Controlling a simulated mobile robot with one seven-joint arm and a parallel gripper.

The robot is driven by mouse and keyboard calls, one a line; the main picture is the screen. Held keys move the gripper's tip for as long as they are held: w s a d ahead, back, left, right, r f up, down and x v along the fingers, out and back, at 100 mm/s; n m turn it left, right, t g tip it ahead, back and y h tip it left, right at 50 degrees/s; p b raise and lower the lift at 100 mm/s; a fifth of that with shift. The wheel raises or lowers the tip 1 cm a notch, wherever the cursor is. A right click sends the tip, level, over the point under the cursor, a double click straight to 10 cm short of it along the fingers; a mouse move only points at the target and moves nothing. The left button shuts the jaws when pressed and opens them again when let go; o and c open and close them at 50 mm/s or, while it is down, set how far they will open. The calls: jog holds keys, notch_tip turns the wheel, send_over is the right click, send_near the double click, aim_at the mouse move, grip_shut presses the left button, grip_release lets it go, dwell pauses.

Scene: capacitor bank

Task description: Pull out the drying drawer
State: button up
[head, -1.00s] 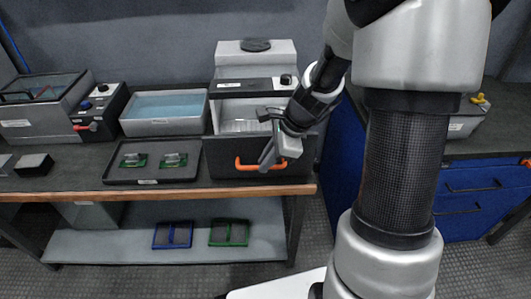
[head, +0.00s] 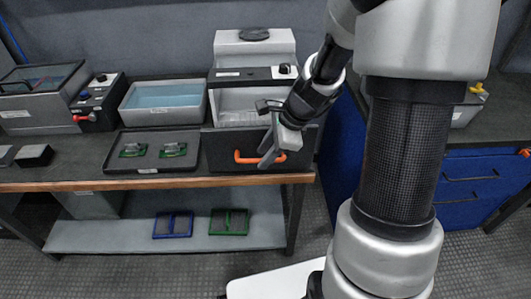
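The drying drawer is the dark front (head: 222,152) with an orange handle (head: 246,160), low on a white and grey unit (head: 255,48) on the bench. A pale hollow with a clear or wire-like item (head: 238,118) shows above the dark front. I cannot tell how far the drawer stands out. My gripper (head: 270,160) is at the right part of the handle, pointing down and left, its fingers overlapping the handle in the head view. Contact and the gap between the fingers are not clear.
A dark tray (head: 113,167) with two green boards and a grey basin of bluish liquid (head: 164,104) stand left of the unit. The bench's wooden front edge (head: 150,183) runs below. A blue cabinet (head: 470,190) stands at right. Blue and green frames lie on the lower shelf.

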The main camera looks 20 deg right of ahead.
jog(key=p+v, duration=0.5)
jog(key=v, duration=1.2)
jog(key=shift+r, duration=0.15)
jog(key=shift+s, duration=0.1)
jog(key=s+a+r+n+t+h, duration=0.2)
jog(key=s+a+r+n, duration=0.15)
jog(key=s+n, duration=0.5)
jog(key=s+a+r+n+t+h, duration=0.15)
jog(key=s+r+n, duration=0.4)
jog(key=n, duration=0.55)
notch_tip(320, 180, up, 16)
jog(key=p, duration=1.5)
jog(key=shift+a+f+g+p, duration=0.2)
jog(key=shift+a+g+p, duration=0.15)
jog(key=shift+a+p, duration=0.05)
